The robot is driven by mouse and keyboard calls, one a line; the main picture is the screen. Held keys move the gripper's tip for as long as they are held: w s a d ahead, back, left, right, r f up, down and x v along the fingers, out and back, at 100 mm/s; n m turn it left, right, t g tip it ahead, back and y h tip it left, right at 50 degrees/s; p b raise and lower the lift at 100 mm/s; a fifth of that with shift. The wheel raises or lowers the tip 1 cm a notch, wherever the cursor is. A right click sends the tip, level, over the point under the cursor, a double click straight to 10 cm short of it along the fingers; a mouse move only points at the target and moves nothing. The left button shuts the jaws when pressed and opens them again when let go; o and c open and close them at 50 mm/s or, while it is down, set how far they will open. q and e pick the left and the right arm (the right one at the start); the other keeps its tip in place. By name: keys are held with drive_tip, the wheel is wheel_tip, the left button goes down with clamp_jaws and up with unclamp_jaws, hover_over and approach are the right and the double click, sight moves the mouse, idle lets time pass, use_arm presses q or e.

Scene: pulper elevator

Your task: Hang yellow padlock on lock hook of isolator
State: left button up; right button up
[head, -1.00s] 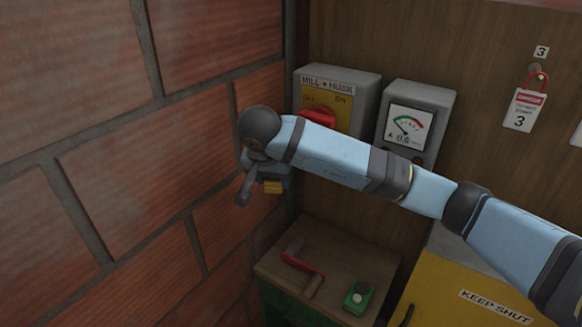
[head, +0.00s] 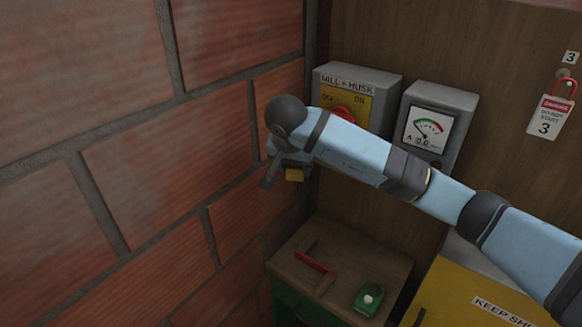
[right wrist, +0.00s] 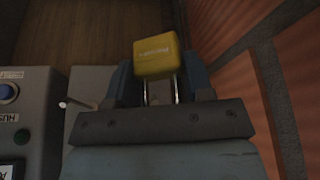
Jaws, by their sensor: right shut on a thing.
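The yellow padlock (right wrist: 157,57) is in my right gripper (right wrist: 158,82). In the right wrist view its body sticks out beyond the fingers, and its metal shackle shows between them. In the head view my right gripper (head: 286,172) is beside the brick wall, left of and below the isolator, with a bit of the yellow padlock (head: 295,175) showing. The isolator (head: 385,86) is a grey box labelled MILL + HUSK, with a yellow plate and red knob. My arm hides its lower part. I cannot make out the lock hook in the head view. My left gripper is not in view.
A grey meter box (head: 448,96) is right of the isolator. A red padlock with a danger tag (head: 545,118) hangs further right. Below, a wooden-topped cabinet (head: 370,250) holds a red-handled tool (head: 316,262) and a green object (head: 369,299). The brick wall (head: 130,190) closes the left.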

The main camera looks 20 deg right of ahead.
drive_tip(key=shift+w+d+f, duration=0.15)
drive_tip(key=shift+w+d, duration=1)
drive_tip(key=shift+d, duration=0.3)
drive_tip(key=shift+w+d+f+b, duration=0.4)
drive_tip(key=shift+d+f+b, duration=0.15)
drive_tip(key=shift+b, duration=0.2)
drive_tip(key=o, duration=1.1)
drive_tip(key=shift+r, duration=0.15)
